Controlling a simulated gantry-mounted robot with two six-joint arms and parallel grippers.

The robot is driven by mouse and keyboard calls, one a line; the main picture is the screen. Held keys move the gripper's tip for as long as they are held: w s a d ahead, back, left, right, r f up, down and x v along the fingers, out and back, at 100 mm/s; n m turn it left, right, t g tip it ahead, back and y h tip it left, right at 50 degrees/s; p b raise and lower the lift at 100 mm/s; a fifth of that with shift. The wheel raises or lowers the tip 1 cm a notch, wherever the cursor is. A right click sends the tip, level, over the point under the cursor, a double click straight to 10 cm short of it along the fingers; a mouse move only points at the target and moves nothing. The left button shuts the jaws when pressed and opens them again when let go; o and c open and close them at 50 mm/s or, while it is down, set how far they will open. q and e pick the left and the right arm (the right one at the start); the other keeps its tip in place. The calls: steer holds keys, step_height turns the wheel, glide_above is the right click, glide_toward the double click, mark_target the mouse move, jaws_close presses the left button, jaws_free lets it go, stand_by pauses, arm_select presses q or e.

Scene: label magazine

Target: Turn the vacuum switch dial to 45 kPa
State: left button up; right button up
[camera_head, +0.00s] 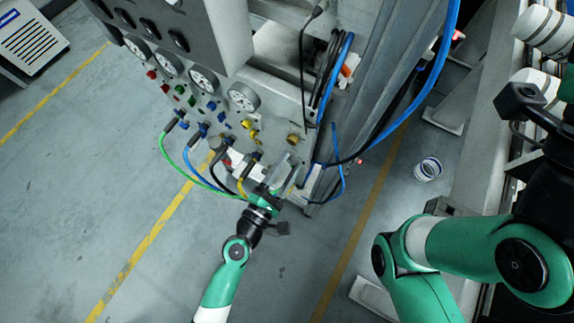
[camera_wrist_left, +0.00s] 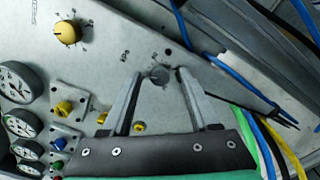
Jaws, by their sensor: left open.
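My left gripper (camera_head: 288,168) is at the lower right of the grey control panel (camera_head: 222,62), fingers toward its face. In the left wrist view the gripper (camera_wrist_left: 160,73) is open, one finger on each side of a small round grey knob (camera_wrist_left: 159,76). I cannot tell whether the fingers touch it. A yellow dial (camera_wrist_left: 67,32) with marks around it sits up and left of the fingers. It shows in the head view as a brass-coloured knob (camera_head: 293,139). No right gripper fingers show.
Several gauges (camera_head: 243,97) and coloured fittings line the panel. Green (camera_head: 172,160), blue, black and yellow hoses loop close to my left gripper. A blue cable (camera_head: 428,95) hangs on the right. A small white-and-blue ring-shaped object (camera_head: 428,169) lies on the floor.

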arm_select(q)
steer(key=shift+s+a, duration=0.25)
steer(key=shift+s, duration=0.2)
steer(key=v, duration=1)
steer(key=shift+s, duration=0.3)
steer(key=shift+a, duration=0.1)
